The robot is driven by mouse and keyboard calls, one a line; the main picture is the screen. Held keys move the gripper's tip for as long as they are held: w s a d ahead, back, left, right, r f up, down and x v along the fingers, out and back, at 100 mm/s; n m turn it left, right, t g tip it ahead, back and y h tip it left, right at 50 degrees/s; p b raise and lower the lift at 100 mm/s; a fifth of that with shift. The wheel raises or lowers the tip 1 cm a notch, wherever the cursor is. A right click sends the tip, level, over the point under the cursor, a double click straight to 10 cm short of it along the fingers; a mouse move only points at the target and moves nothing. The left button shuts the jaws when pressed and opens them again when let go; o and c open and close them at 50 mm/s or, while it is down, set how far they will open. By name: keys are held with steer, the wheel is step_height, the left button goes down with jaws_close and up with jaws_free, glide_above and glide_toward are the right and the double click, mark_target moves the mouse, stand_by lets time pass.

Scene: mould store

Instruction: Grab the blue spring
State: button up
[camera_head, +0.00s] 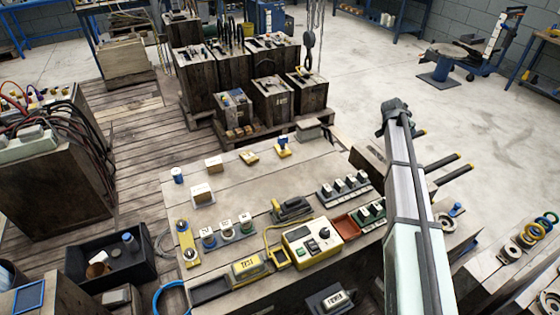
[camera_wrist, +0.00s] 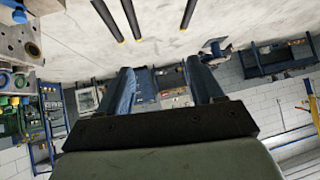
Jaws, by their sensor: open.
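A small blue cylinder (camera_head: 178,175), which may be the blue spring, stands on the left back part of the wooden table (camera_head: 240,185); it is too small to make out coils. Another small blue piece (camera_head: 283,142) stands on a yellow base at the table's back edge, and a third blue piece (camera_head: 127,238) is in the black bin at lower left. I cannot tell for certain which is the spring. My gripper (camera_wrist: 163,82) shows in the wrist view with its two fingers apart and nothing between them. It points out over the floor toward a wall, away from the table top.
The table carries a yellow control box (camera_head: 312,241), a red tray (camera_head: 345,226), several labelled blocks and white-topped cylinders. Wooden crates (camera_head: 272,98) and a hanging hook (camera_head: 309,40) stand behind. Dark bars with yellow tips (camera_head: 440,163) jut out at right. The table's back middle is fairly clear.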

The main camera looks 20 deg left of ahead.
steer(key=s+a+m+g+y, duration=0.1)
steer(key=s+a, duration=0.1)
steer(key=a, duration=1.1)
steer(key=s+a+m+g+y, duration=0.1)
steer(key=s+a+y, duration=0.1)
steer(key=a, duration=1.1)
step_height(320, 180, up, 5)
steer(key=m+g+y, duration=0.2)
steer(key=g, duration=0.4)
glide_above(176, 171)
steer(key=f, duration=0.8)
steer(key=shift+s+d+f, duration=0.2)
steer(key=shift+s+d, duration=0.05)
steer(key=shift+w+a+f, duration=0.15)
steer(key=shift+f, duration=1.2)
steer(key=shift+w+a+f, duration=0.15)
steer(key=shift+f, duration=1.2)
steer(key=c, duration=1.2)
steer(key=shift+o, duration=0.2)
steer(key=shift+r, duration=0.15)
